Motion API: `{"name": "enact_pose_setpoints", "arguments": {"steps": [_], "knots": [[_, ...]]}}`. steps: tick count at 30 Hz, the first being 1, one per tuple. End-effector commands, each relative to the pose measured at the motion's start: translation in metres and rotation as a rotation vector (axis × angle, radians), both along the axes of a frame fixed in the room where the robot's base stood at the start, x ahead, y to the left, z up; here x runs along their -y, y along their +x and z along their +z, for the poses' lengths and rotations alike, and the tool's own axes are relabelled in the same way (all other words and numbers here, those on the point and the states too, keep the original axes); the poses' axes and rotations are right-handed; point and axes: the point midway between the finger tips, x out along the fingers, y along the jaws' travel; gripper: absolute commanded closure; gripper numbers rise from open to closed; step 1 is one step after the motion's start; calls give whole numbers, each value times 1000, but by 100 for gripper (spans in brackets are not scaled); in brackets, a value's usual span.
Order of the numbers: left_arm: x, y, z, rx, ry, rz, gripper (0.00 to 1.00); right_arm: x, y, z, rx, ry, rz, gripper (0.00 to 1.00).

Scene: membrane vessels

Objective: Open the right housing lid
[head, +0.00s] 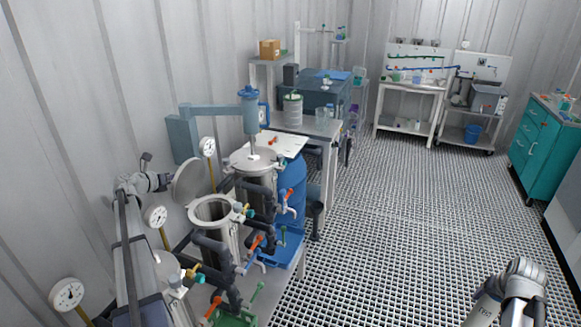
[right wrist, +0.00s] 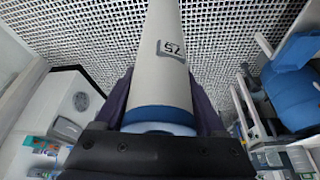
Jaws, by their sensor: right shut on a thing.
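My right gripper (head: 525,308) is low at the right, far from the housings. In the right wrist view its dark fingers are shut on a pale cylinder (right wrist: 167,60) with a blue end ring.
Dial gauges (head: 157,216), pipes and valves crowd the housings. A blue mixer motor (head: 249,110) on a bracket hangs over the right housing. A blue barrel (head: 291,185) stands just right of it. The grated floor (head: 400,220) is clear. A teal cabinet (head: 535,140) stands at right.

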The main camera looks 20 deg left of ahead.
Motion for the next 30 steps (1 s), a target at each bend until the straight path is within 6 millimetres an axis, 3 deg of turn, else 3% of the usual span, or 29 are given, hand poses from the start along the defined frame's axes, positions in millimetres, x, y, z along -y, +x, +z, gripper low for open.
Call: {"name": "enact_pose_setpoints", "arguments": {"steps": [20,21,23,30], "knots": [[-6,0,-2,-1,6,1,100,0,0,-2,0,0,0,100],[-6,0,-2,-1,6,1,78,0,0,-2,0,0,0,100],[-6,0,-2,-1,6,1,71,0,0,-2,0,0,0,100],[-6,0,-2,-1,5,0,70,0,0,-1,0,0,0,100]]}}
